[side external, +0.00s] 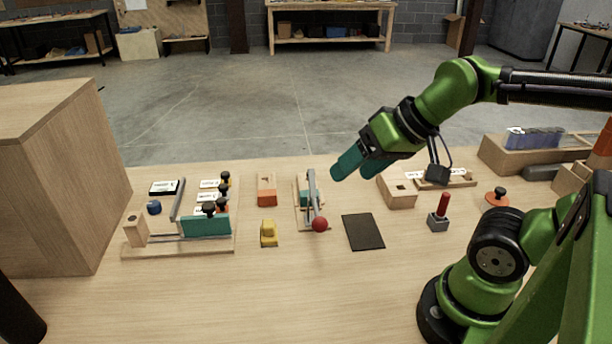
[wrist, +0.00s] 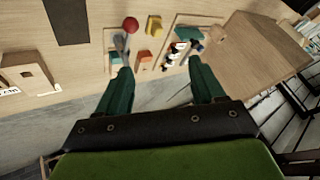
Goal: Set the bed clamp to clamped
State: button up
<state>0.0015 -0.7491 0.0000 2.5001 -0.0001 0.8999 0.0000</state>
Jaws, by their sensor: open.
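What looks like the bed clamp (side external: 309,196) is a metal lever with a red ball knob (side external: 320,224) on a small wooden base with a teal block. In the side view its lever lies low, with the knob toward the front; whether it is clamped I cannot tell. In the wrist view the clamp lever (wrist: 120,43) and red knob (wrist: 131,25) show beyond the left finger. My gripper (side external: 352,175) is open and empty, with teal fingers, above the table and to the right of the clamp, apart from it. Its spread fingers also show in the wrist view (wrist: 160,68).
An orange-and-wood block (side external: 266,190) and yellow piece (side external: 268,233) stand left of the clamp. A dark mat (side external: 363,232) and wooden block (side external: 397,191) lie to its right. A larger fixture (side external: 180,248) and tall wooden box (side external: 60,175) stand farther left. The front table is clear.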

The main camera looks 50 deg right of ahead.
jog(key=shift+w+d+f, duration=0.15)
jog(key=shift+f, duration=0.1)
jog(key=shift+c, duration=1.1)
jog(key=shift+n+g+h, duration=0.4)
jog(key=shift+n+g, duration=0.3)
jog(key=w+d, duration=0.1)
jog(key=w, duration=0.1)
jog(key=w+d, duration=0.2)
jog(key=shift+w+d+f, duration=0.1)
jog(key=shift+f, duration=0.05)
jog(key=c, duration=0.7)
jog(key=w+d+n, duration=0.1)
jog(key=n, duration=0.1)
jog(key=w+d+n, duration=0.2)
jog(key=n, duration=0.1)
jog(key=w+d+n+h, duration=0.1)
jog(key=w+n, duration=0.1)
jog(key=shift+d+r+g, duration=0.25)
jog(key=shift+d+g, duration=0.1)
jog(key=shift+g, duration=0.05)
grip_shut()
jog(key=n, duration=0.4)
jog(key=shift+w+d+r, duration=0.25)
jog(key=shift+w+r, duration=0.1)
jog(key=shift+r, duration=0.05)
